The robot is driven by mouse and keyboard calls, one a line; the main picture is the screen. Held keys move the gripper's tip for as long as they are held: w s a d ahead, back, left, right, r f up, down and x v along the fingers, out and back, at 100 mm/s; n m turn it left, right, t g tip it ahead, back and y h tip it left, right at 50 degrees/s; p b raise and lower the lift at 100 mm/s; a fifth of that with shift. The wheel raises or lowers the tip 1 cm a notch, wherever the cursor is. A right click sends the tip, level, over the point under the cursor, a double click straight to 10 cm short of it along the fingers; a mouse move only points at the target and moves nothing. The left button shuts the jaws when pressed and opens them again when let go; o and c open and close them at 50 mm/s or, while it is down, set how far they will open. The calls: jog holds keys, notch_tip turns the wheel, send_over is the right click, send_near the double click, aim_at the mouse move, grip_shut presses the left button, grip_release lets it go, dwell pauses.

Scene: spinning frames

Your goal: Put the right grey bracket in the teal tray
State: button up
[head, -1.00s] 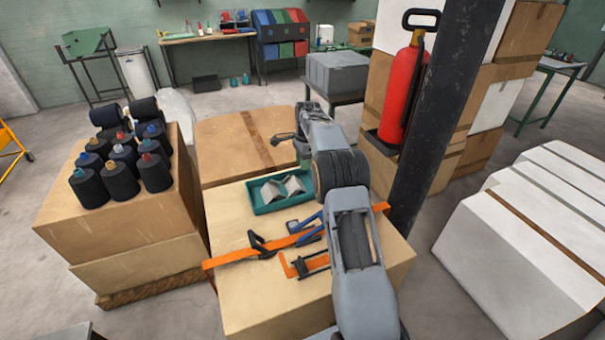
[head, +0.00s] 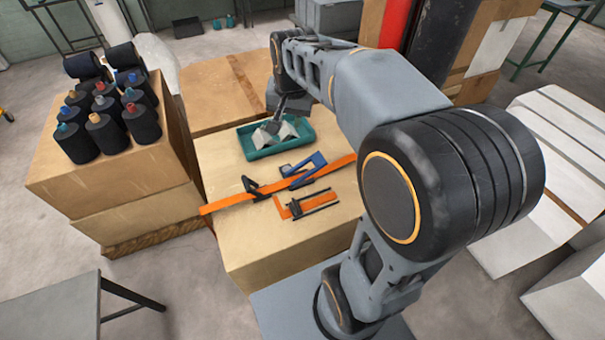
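The teal tray (head: 281,151) sits on the far part of the cardboard box top. Two pale grey angled pieces, which look like brackets, show inside it: a left bracket (head: 261,138) and a right bracket (head: 288,131). My gripper (head: 273,127) points down into the tray, at or just above the brackets and between their upper parts. The fingertips are small and dark here, and I cannot tell whether they are apart or touch a bracket. My gripper partly hides the brackets and the tray's back side.
An orange strap (head: 225,203) with a black buckle crosses the box top. A blue tool (head: 305,171) and an orange-and-black clamp (head: 305,205) lie near it. Dark thread cones (head: 105,135) stand on boxes at left. The box's front left top is clear.

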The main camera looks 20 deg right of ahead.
jog(key=s+a+f+n, duration=0.1)
jog(key=s+f+n, duration=0.1)
jog(key=s, duration=0.4)
jog(key=s+a+f+n+t, duration=0.1)
jog(key=s+f+n, duration=0.2)
jog(key=s, duration=0.4)
jog(key=shift+s+a+f+n, duration=0.15)
jog(key=shift+s+a+n, duration=0.15)
jog(key=shift+n, duration=0.4)
jog(key=shift+w, duration=0.1)
